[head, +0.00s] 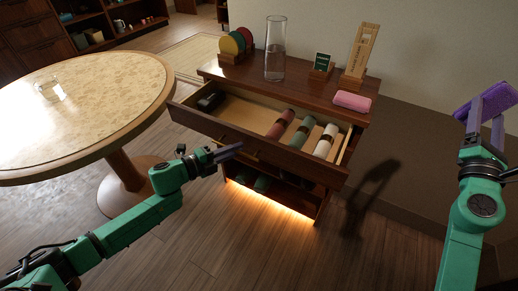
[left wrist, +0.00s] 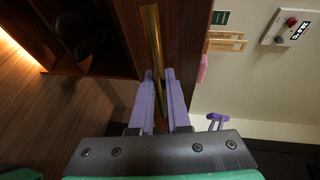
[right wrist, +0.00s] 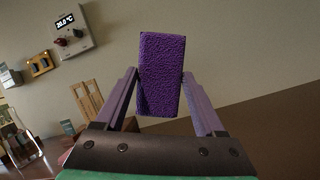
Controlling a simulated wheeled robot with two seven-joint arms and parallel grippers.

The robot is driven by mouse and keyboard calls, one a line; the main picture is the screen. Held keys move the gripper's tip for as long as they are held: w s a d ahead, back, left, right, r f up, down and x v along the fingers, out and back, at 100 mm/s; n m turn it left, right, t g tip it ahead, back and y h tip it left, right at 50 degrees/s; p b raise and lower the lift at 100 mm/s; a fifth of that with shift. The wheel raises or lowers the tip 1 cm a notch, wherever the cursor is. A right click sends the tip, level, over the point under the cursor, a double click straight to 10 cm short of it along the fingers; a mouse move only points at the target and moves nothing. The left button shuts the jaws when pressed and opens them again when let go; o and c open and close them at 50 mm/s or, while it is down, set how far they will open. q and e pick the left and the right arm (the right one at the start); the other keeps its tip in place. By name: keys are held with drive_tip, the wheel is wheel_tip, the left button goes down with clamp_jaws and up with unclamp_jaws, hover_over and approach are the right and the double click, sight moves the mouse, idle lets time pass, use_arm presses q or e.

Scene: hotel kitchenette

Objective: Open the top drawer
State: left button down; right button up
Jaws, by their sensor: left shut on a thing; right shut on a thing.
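The top drawer (head: 262,143) of the dark wood cabinet stands pulled out in the head view. Inside lie several rolled cloths in red, green and white, and a dark item at its left end. My left gripper (head: 232,153) is at the drawer front, shut on the brass bar handle (left wrist: 153,42), which runs between its lilac fingers in the left wrist view. My right gripper (head: 487,118) is raised at the far right, away from the cabinet. It is shut on a purple textured block (right wrist: 161,75), gripped by its sides.
A round table (head: 85,110) is at left. Floor in front is clear.

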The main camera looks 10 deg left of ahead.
use_arm(q)
drive_tip(key=c, duration=0.9)
unclamp_jaws()
drive_tip(key=p+v, duration=0.1)
drive_tip(key=v, duration=1.1)
drive_tip(key=shift+d+r, duration=0.1)
